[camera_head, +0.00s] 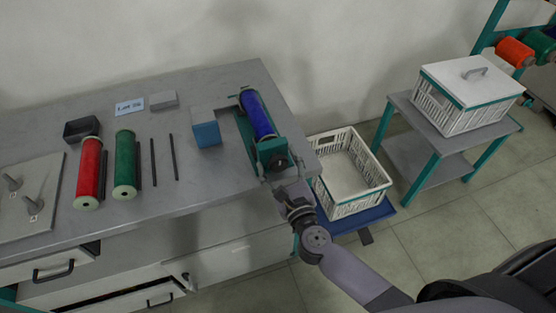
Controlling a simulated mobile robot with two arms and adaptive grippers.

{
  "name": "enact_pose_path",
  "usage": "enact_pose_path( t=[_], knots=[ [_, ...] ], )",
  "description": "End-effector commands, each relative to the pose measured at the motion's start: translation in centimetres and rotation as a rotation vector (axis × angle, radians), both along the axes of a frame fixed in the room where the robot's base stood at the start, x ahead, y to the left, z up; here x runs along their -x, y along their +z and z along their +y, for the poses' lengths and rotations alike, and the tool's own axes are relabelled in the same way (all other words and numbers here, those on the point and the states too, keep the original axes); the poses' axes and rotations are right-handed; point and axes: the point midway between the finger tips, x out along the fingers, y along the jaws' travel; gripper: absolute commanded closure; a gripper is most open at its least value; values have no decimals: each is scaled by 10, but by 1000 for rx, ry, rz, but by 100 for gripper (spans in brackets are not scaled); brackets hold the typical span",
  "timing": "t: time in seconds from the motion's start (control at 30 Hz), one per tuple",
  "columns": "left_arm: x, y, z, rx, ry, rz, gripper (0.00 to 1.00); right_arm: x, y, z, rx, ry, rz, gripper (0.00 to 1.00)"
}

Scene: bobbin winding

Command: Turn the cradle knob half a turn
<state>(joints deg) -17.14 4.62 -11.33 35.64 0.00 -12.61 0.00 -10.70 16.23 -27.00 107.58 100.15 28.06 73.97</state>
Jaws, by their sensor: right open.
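The cradle (243,137) is a teal frame at the right end of the grey workbench. A blue bobbin (257,114) lies in it lengthwise. The cradle's front end, by the bench's right edge, is a teal block. My right gripper (273,158) is at this front end, with my arm reaching in from the lower right. It is open, but its fingers are small and dark against the block. The knob cannot be made out clearly; the gripper covers that spot, and I cannot tell whether the fingers touch it. My left gripper is out of view.
Left on the bench (220,88) are a red bobbin (89,170), a green bobbin (125,160), thin dark rods and small blocks, including a blue one (207,134). An open white crate (350,172) stands right of the bench; a lidded crate (468,95) sits on a side table.

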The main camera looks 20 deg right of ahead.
Motion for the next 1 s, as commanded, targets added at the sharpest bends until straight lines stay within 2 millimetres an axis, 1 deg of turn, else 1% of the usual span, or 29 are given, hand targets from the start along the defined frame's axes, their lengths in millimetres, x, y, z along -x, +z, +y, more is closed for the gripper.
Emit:
enact_pose_path(
  t=[0.3,1.0],
  knots=[
    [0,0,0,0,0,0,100,-2,0,0,0,0,0,37],
    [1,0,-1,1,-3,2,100,-2,0,0,0,1,0,84]
  ],
)
